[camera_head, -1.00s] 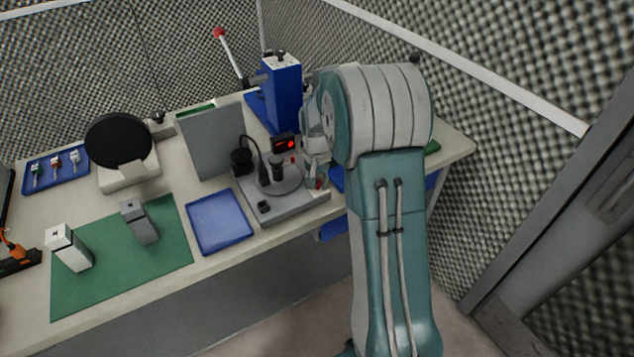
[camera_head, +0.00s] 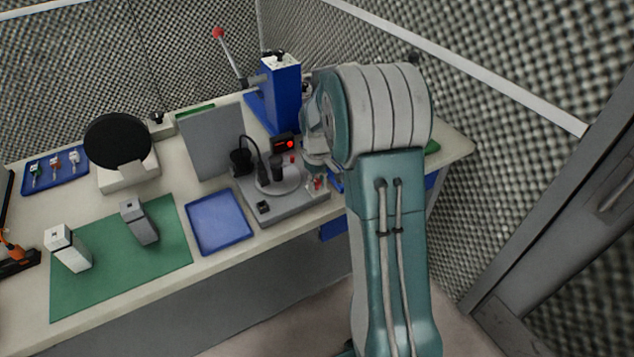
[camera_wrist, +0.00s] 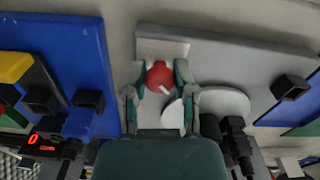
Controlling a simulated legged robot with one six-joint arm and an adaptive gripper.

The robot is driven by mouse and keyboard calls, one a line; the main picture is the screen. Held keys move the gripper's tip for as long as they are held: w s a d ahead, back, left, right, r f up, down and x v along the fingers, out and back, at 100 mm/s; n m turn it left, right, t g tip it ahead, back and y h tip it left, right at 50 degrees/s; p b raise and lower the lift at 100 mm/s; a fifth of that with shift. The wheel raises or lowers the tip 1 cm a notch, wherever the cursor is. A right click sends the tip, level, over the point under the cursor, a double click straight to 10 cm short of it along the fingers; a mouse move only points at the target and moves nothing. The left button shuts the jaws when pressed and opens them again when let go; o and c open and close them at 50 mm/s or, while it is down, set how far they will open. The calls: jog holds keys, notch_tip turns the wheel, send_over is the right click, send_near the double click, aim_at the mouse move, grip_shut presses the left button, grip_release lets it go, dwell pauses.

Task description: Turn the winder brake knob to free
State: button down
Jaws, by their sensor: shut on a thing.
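The winder brake knob (camera_wrist: 160,76) is a red round knob with a white pointer line, near the edge of the grey winder base (camera_wrist: 230,62). In the wrist view, the pointer line slants toward the lower right. My gripper (camera_wrist: 160,72) has one finger on each side of the knob and is shut on it. In the head view the winder base (camera_head: 290,212) carries a round grey disc and dark posts. My gripper (camera_head: 318,183) is at its right end there, largely hidden by my arm. The knob's free mark cannot be read.
A blue tray (camera_head: 219,222) lies left of the winder, with a green mat (camera_head: 110,275) beyond it. A grey upright panel (camera_head: 208,142) and a blue press (camera_head: 283,95) stand behind. A small box with a red light (camera_head: 284,143) is close to my gripper. Foam walls enclose the bench.

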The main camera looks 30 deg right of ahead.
aim_at(316, 181)
jog(key=shift+n, duration=0.4)
jog(key=shift+c, duration=2)
grip_release()
jog(key=shift+f, duration=0.1)
jog(key=shift+w, duration=0.1)
notch_tip(316, 181, up, 12)
